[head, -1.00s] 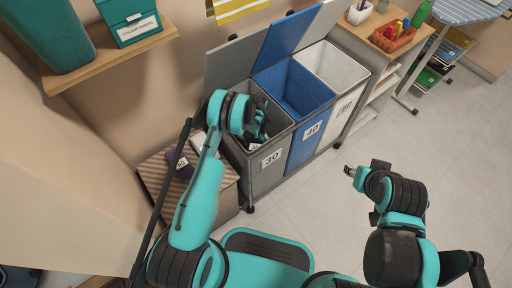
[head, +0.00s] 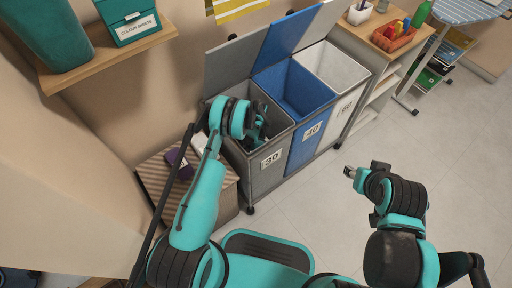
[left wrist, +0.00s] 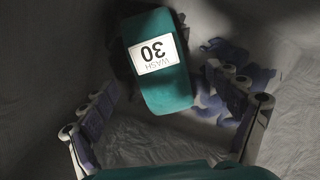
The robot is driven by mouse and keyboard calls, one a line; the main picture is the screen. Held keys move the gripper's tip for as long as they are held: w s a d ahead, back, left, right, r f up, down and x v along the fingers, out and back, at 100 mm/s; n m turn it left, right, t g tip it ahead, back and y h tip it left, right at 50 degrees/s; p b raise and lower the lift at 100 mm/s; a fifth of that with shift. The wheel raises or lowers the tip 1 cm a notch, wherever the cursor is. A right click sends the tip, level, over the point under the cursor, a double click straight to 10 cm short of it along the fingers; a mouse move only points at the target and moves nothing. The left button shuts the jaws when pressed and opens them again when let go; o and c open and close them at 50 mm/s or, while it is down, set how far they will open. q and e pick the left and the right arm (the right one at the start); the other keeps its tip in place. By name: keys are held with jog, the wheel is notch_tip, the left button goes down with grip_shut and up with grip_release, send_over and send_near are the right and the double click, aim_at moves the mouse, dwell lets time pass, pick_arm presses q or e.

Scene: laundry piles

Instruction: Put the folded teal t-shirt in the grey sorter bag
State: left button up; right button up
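The folded teal t-shirt (left wrist: 166,88), with a white "WASH 30" label, lies inside the grey sorter bag in the left wrist view. My left gripper reaches down into the grey sorter bag (head: 268,180), the leftmost bag in the head view. In the left wrist view my left gripper (left wrist: 172,128) has its fingers spread wide, with the t-shirt beyond and between them, seemingly untouched. In the head view the bag wall and arm mostly hide the bag's inside. My right gripper (head: 348,172) hangs over the floor, away from the bags; its finger opening is too small to judge.
A striped hamper (head: 226,198) with a purple folded item (head: 178,162) stands to the left.

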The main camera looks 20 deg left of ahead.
pick_arm(q)
notch_tip(320, 180, up, 27)
jog(key=w+t+p, duration=0.1)
jog(key=t+p, duration=0.1)
jog(key=p, duration=0.3)
jog(key=s+r+t, duration=0.1)
jog(key=s+r, duration=0.2)
jog(key=r, duration=0.5)
jog(key=s+r+t, duration=0.1)
jog(key=s+r, duration=0.3)
jog(key=r, duration=0.3)
jog(key=s+r+t, duration=0.2)
jog(key=s+r, duration=0.1)
jog(key=s, duration=0.6)
jog(key=s+r+t, duration=0.2)
jog(key=s+r, duration=0.2)
jog(key=s, duration=0.6)
jog(key=shift+s+a+n+t, duration=0.3)
jog(key=shift+n, duration=0.1)
